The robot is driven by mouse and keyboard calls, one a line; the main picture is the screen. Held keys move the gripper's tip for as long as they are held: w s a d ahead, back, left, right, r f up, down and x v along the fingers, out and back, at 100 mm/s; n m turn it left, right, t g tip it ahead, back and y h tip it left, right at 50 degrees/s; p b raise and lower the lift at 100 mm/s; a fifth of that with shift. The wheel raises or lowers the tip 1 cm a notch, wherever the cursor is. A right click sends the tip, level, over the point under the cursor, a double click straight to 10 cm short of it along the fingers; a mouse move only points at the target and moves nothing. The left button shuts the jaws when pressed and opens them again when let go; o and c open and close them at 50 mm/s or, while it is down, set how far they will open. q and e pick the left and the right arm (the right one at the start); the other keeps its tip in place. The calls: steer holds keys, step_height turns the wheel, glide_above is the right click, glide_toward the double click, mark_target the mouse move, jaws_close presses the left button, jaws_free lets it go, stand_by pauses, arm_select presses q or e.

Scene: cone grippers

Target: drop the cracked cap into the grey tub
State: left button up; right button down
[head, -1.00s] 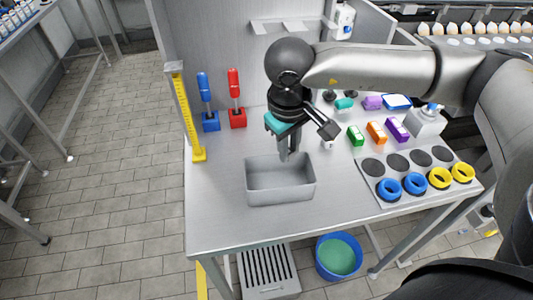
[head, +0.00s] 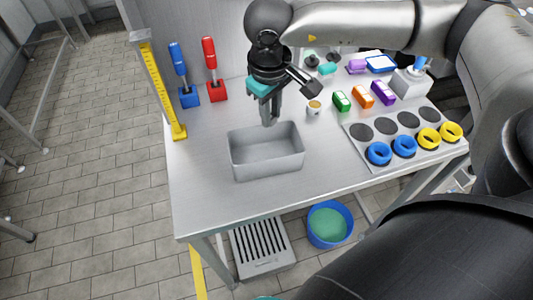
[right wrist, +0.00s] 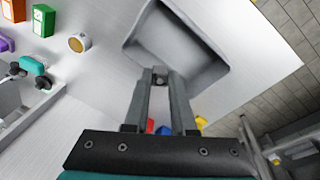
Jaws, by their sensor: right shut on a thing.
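The grey tub (head: 266,168) is an open box on the steel table, and it looks empty where I see inside. It also shows in the right wrist view (right wrist: 205,72). My right gripper (head: 268,121) points down by the tub's back rim in the head view. Its fingers are close together in the right wrist view (right wrist: 160,78). A small dark grey piece (right wrist: 160,75) sits between the tips, mostly hidden; it seems to be the cracked cap, but I cannot make out a crack. My left gripper is not in view.
A small orange-topped cup (head: 314,108) stands right of the tub. A plate (head: 365,160) with blue and yellow rings lies further right. The table's front left is clear.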

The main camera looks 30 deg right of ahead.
steer(key=c, duration=0.7)
jaws_free()
steer(key=shift+o, duration=0.2)
step_height(320, 180, up, 15)
steer(key=s+a, duration=0.1)
steer(key=s, duration=0.1)
steer(key=shift+a+p, duration=0.35)
steer(key=shift+p, duration=0.05)
